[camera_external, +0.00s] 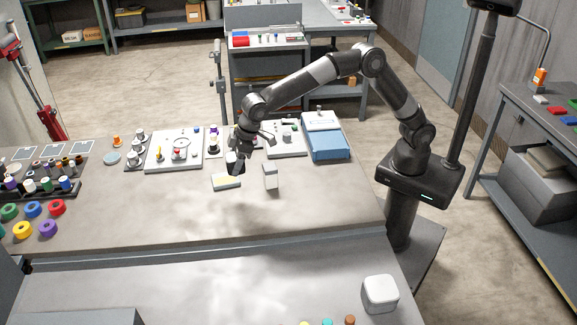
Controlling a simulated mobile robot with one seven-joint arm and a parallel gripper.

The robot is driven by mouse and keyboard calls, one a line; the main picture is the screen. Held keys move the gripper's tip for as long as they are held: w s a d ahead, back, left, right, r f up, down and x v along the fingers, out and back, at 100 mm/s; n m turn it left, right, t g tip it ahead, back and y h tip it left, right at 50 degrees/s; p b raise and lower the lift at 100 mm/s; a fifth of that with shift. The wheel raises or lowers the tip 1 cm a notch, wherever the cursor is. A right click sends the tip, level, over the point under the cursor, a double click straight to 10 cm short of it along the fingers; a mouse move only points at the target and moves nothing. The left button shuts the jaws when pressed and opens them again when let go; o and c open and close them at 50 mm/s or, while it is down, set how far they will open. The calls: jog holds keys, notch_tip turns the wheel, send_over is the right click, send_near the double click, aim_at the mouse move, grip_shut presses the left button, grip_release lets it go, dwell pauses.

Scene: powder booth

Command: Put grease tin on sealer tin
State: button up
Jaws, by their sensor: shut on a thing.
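My gripper (239,166) is low over the middle of the grey bench and points down. It is shut on a small dark thing (236,168), mostly hidden by the fingers. I cannot tell whether this is the grease tin. A small dark piece with a light top (231,157) shows just left of the fingers; I cannot tell whether it is separate. No label can be read, so I cannot pick out the sealer tin.
Panels with knobs (174,150) and a blue case (328,145) line the back. Coloured rings (33,209) lie left. The bench front is clear.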

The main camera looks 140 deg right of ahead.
jog(key=w+a+n+y, duration=0.1)
jog(key=w+a+n, duration=0.25)
jog(key=a, duration=0.75)
jog(key=n+y, duration=0.4)
jog(key=n, duration=0.5)
send_over(381, 291)
jog(key=s, duration=0.1)
jog(key=shift+t, duration=0.4)
jog(key=f, duration=0.4)
jog(key=shift+s+d+f, duration=0.2)
jog(key=shift+d+f, duration=0.1)
jog(key=shift+a+f+m, duration=0.1)
jog(key=shift+m, duration=0.15)
jog(key=shift+f, duration=2)
jog(key=shift+f, duration=0.1)
jog(key=o, duration=1.1)
jog(key=shift+o, duration=0.2)
